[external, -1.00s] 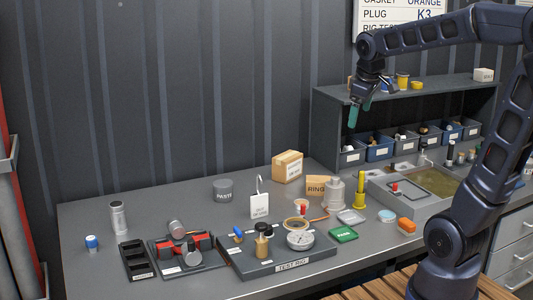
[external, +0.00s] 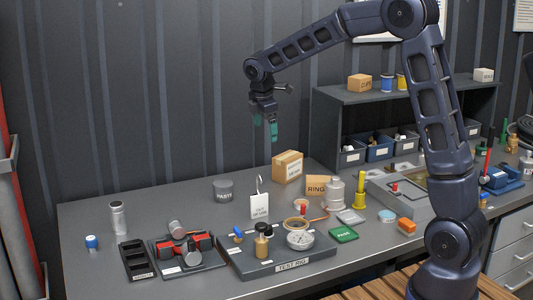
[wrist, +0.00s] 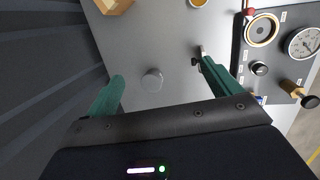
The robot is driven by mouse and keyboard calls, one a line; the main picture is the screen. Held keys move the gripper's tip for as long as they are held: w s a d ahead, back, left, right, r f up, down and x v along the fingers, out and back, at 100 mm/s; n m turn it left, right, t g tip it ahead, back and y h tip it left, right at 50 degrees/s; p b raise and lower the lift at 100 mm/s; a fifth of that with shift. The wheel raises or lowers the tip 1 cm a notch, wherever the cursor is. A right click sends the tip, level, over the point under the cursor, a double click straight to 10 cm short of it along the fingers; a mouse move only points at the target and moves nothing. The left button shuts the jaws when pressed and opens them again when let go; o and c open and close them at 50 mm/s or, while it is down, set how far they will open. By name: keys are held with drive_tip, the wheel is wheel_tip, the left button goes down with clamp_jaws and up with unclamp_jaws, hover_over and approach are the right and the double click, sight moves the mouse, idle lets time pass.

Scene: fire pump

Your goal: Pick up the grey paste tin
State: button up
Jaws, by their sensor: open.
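The grey paste tin (external: 223,190) stands upright on the bench near the back wall, labelled PASTE. In the wrist view a round grey top, which looks like the tin (wrist: 152,79), shows between the two green fingers. My gripper (external: 265,130) is open and empty, high above the bench, to the right of the tin in the external view. It also shows in the wrist view (wrist: 160,90) with its fingers wide apart.
A white tag stand (external: 259,205) is right of the tin, with a cardboard box (external: 287,167) behind it. The test rig (external: 283,257) lies in front. The corrugated wall (external: 150,110) rises close behind the tin. Bare bench lies left of the tin.

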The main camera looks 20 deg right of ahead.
sight(222, 183)
drive_tip(key=w+a+f+n, duration=0.2)
drive_tip(key=a+f, duration=0.2)
drive_tip(key=w+a+f+n, duration=0.2)
drive_tip(key=w+a+f, duration=0.1)
drive_tip(key=a+f, duration=0.2)
drive_tip(key=w+a+f+n, duration=0.2)
drive_tip(key=w+a+f, duration=0.1)
drive_tip(key=a+f, duration=0.1)
drive_tip(key=shift+w+a+f+g+h, duration=0.1)
drive_tip(key=shift+f+g+h, duration=0.05)
drive_tip(key=shift+f, duration=0.2)
drive_tip(key=shift+w+a+f+g+h, duration=0.1)
drive_tip(key=shift+f+g+h, duration=0.05)
drive_tip(key=shift+f, duration=0.2)
drive_tip(key=x, duration=1)
drive_tip(key=shift+w+f, duration=0.2)
drive_tip(key=shift+f, duration=0.1)
drive_tip(key=shift+d, duration=0.1)
drive_tip(key=shift+r, duration=0.1)
drive_tip(key=c, duration=1.3)
